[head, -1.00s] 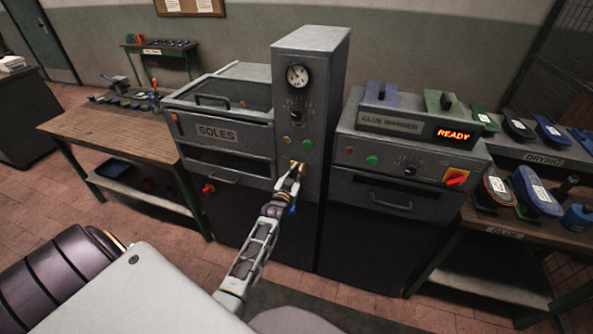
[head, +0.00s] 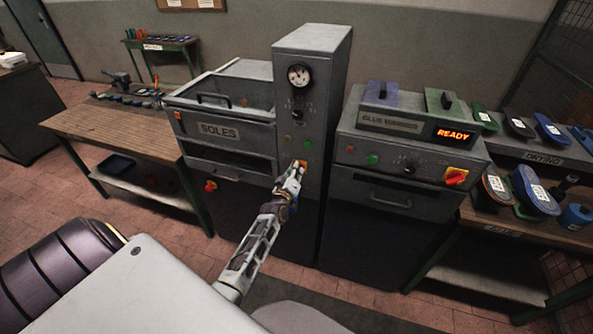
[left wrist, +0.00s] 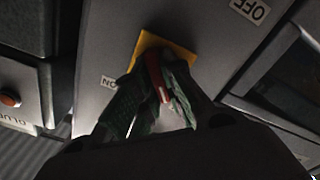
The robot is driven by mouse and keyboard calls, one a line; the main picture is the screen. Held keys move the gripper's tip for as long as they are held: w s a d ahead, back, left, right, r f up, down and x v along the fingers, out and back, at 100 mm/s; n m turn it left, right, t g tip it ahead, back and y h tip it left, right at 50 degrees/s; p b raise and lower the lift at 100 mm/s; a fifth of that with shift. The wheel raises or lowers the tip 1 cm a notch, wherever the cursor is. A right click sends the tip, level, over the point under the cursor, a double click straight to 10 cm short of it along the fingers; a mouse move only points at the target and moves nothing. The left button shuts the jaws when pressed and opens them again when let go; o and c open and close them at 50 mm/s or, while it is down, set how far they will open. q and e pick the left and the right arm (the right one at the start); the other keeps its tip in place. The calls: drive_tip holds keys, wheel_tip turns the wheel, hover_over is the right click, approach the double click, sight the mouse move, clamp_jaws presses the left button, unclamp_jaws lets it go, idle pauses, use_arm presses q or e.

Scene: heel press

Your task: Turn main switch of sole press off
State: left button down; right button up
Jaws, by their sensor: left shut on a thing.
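The sole press (head: 222,131), a grey cabinet marked SOLES, stands in the middle of the head view with a tall control column (head: 313,85). The main switch, a red handle (left wrist: 157,75) on a yellow plate (left wrist: 148,42), is low on the column's front. My left gripper (head: 298,168) is shut on the red handle, with a finger on each side of it in the left wrist view (left wrist: 152,98). An ON label (left wrist: 108,82) and an OFF label (left wrist: 250,11) show beside the plate. The gripper mostly hides the switch in the head view. My right gripper is out of view.
A glue warmer (head: 390,123) reading READY stands close on the right, with its own red and yellow switch (head: 455,176). A red knob (head: 210,186) sits low on the press. Wooden workbench (head: 110,125) at left; drying table with soles at right.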

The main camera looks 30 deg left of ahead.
use_arm(q)
drive_tip(key=shift+n, duration=0.4)
drive_tip(key=c, duration=1.5)
unclamp_jaws()
drive_tip(key=shift+s, duration=0.15)
drive_tip(key=v, duration=1.1)
drive_tip(key=shift+s+d, duration=0.2)
drive_tip(key=shift+s, duration=0.1)
drive_tip(key=shift+f, duration=0.1)
